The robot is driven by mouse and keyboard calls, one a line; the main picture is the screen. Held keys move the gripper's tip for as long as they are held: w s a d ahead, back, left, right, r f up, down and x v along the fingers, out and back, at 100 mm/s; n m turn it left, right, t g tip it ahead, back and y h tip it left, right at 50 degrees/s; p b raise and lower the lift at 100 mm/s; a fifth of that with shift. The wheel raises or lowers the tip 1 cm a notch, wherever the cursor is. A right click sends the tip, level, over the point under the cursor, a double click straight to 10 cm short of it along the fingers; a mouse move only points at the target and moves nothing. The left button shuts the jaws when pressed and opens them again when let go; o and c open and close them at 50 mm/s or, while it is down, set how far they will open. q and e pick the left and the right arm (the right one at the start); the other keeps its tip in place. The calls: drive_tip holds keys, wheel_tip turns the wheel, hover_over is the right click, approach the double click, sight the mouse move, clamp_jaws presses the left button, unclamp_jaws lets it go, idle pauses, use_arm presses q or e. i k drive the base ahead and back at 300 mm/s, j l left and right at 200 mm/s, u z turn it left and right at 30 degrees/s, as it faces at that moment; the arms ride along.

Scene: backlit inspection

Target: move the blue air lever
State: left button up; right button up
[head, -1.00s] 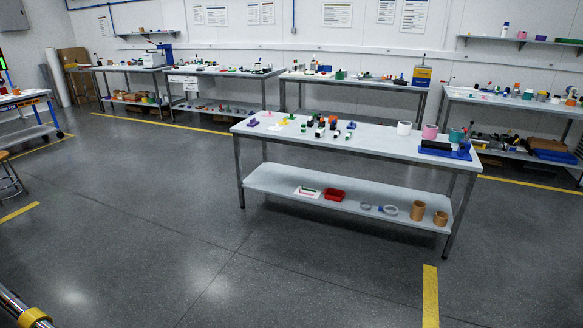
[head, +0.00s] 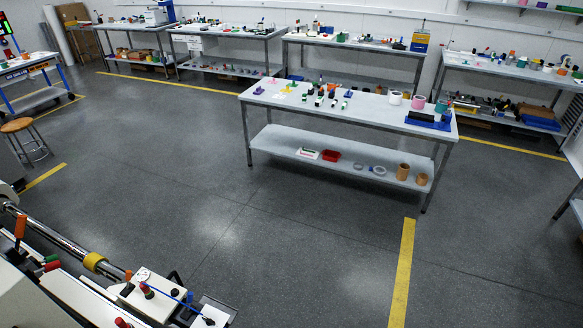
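A thin blue lever (head: 166,293) lies at a slant across a white block (head: 153,297) with a small round dial, at the bottom left of the head view. The block is part of a machine with a long steel bar (head: 50,238) and a yellow collar (head: 94,262). Several coloured knobs stand on it, among them an orange handle (head: 20,228). The machine's lower part is cut off by the picture edge. Neither of my grippers is in view.
A grey workbench (head: 345,108) with small parts on it stands ahead, with a lower shelf. More benches line the back wall. A round stool (head: 17,125) stands at the left. Open grey floor with yellow lines (head: 402,275) lies between the machine and the benches.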

sight(189, 299)
drive_tip(key=u, duration=0.75)
drive_tip(key=i+l+u, duration=0.15)
drive_tip(key=l+u, duration=0.15)
drive_tip(key=u, duration=0.15)
drive_tip(key=i+l+u, duration=0.15)
drive_tip(key=l+u, duration=0.3)
drive_tip(key=i+l+u, duration=0.1)
drive_tip(key=l+u, duration=0.15)
drive_tip(key=u, duration=0.2)
drive_tip(key=l+u, duration=0.45)
drive_tip(key=k+l, duration=0.1)
drive_tip(key=l, duration=0.35)
drive_tip(key=l+u, duration=0.1)
drive_tip(key=l, duration=0.35)
drive_tip(key=k+l, duration=0.15)
drive_tip(key=l, duration=0.3)
drive_tip(key=k+l+u, duration=0.1)
drive_tip(key=l, duration=0.3)
drive_tip(key=k, duration=0.55)
